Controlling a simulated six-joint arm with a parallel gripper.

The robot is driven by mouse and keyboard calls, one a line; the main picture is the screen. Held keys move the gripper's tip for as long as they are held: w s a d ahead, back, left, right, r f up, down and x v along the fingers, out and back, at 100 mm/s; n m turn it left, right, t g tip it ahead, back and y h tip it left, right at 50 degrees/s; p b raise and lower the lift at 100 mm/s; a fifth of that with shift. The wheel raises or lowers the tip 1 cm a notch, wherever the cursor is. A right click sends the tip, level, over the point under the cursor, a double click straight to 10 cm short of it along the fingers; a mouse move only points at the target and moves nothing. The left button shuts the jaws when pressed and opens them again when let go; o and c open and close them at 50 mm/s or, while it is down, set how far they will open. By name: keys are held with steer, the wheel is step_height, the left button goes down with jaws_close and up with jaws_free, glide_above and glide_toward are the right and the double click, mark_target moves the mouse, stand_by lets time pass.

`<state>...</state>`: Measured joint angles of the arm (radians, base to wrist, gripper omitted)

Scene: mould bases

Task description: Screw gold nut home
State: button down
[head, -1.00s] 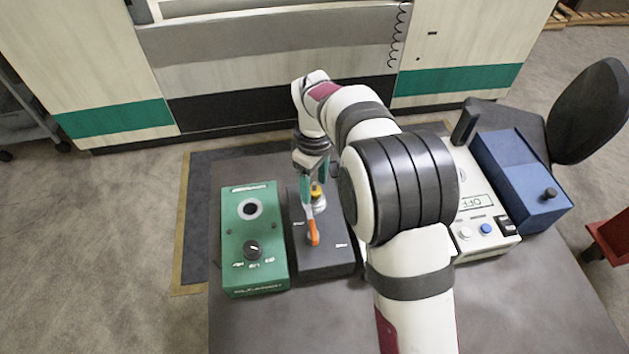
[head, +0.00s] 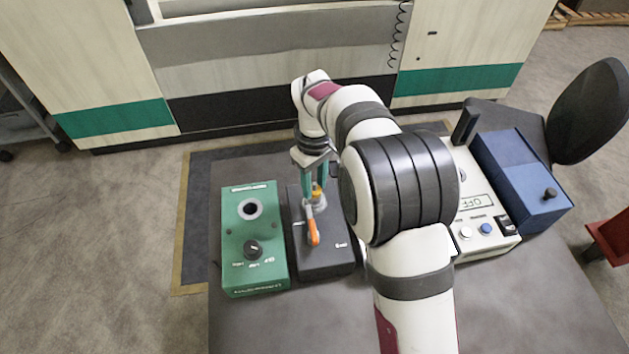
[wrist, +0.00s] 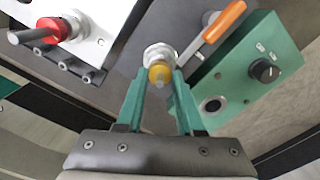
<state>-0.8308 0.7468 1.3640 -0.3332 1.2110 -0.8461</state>
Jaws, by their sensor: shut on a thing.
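The gold nut (wrist: 159,73) sits on a silver fitting (wrist: 160,54) in the wrist view. My gripper (wrist: 161,78) has its two green fingers on either side of the nut and is shut on it. In the head view the gold nut (head: 317,190) shows as a small yellow spot between the fingers of my gripper (head: 315,186), over the dark base (head: 328,257). The nut's thread and seat are hidden, so I cannot tell how far down it sits.
An orange-handled lever (head: 312,230) lies close in front of the nut. A green box (head: 255,225) with a knob stands to the left. A white box (head: 487,238) and a blue box (head: 520,180) stand to the right. The front of the table is clear.

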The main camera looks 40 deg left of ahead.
steer(key=m, duration=0.4)
steer(key=shift+m, duration=0.3)
steer(key=m, duration=1)
steer(key=shift+r+m, duration=0.1)
steer(key=shift+m, duration=2.2)
steer(key=c, duration=0.5)
jaws_free()
